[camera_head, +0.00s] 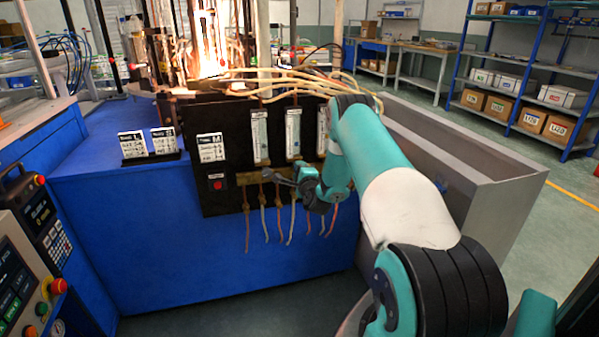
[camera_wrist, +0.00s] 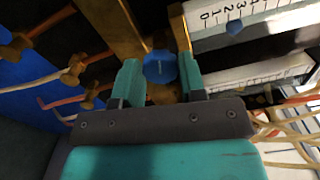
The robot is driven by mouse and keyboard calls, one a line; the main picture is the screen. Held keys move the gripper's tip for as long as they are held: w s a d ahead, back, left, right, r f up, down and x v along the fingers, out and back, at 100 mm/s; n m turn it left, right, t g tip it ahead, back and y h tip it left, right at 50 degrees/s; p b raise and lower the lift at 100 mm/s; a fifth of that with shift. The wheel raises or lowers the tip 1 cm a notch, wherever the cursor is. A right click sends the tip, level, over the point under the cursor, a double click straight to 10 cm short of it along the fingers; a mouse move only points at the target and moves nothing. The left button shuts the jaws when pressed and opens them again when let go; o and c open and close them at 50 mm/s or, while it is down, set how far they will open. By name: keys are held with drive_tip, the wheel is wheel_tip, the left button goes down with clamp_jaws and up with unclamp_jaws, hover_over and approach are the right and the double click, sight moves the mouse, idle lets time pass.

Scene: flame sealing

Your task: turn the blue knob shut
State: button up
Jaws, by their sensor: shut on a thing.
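The blue knob (camera_wrist: 160,67) shows in the wrist view, round and faceted, on a brass-coloured fitting. My gripper (camera_wrist: 160,78) has its two teal fingers on either side of the knob, closed on it. In the head view my gripper (camera_head: 284,178) is at the lower edge of the black panel (camera_head: 229,178), below the flow tubes. The knob cannot be made out there.
Flow tubes with scales (camera_head: 259,136) stand on the panel. Several thin hoses (camera_head: 247,228) hang below it. A burner flame (camera_head: 208,55) burns above. A grey trough (camera_head: 462,170) lies to the right of my arm. A small red button (camera_head: 217,185) is at the panel's lower left.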

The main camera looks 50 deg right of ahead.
drive_tip(key=o, duration=0.9)
drive_tip(key=b+v, duration=1.7)
drive_tip(key=b, duration=0.6)
drive_tip(key=shift+a, duration=0.25)
